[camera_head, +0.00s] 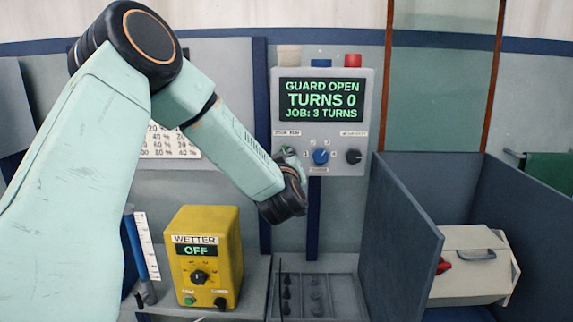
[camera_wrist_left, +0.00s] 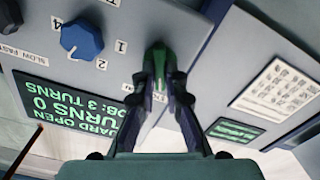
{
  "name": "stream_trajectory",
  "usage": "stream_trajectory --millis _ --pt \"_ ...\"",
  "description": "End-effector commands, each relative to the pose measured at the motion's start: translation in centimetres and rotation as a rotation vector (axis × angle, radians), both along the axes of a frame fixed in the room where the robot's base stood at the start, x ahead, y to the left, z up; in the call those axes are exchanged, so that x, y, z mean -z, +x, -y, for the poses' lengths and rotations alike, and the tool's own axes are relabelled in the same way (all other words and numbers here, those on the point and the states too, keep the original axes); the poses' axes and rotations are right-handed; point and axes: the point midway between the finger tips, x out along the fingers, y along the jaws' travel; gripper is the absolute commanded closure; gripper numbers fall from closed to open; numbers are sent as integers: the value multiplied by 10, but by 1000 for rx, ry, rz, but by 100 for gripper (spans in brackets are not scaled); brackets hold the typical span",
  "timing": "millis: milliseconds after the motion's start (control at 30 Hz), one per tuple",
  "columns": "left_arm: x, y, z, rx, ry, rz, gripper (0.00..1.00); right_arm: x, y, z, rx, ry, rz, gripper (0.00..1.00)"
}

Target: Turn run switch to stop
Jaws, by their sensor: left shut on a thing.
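The grey control box (camera_head: 365,95) hangs on the wall in the head view. Its screen reads GUARD OPEN, TURNS 0, JOB: 3 TURNS. The run switch is at the lower left of the box, under a small label, and is mostly hidden by my left gripper (camera_head: 290,158). In the left wrist view, my left gripper (camera_wrist_left: 160,85) is shut on the green run switch (camera_wrist_left: 158,58), one finger on each side of it. Which way the switch points is hard to tell. My right gripper is not in view.
A blue knob (camera_head: 320,156) and a black knob (camera_head: 353,156) sit right of the switch. A yellow wetter box (camera_head: 205,255) reading OFF stands below left. A blue-grey partition (camera_head: 402,235) rises at the right, beside a beige lidded box (camera_head: 470,285).

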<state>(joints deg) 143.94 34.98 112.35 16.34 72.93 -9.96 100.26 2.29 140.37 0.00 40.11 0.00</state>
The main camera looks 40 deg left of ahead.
Motion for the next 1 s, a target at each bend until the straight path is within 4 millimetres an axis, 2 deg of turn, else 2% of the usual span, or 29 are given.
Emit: stream_trajectory --millis 400,967,1000 --pt "-4 0 -2 -4 -137 132 100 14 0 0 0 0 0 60" --pt "-5 0 -3 -5 -158 150 100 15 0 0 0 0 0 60" --pt "-5 0 -3 -5 -158 150 87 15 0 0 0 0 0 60"
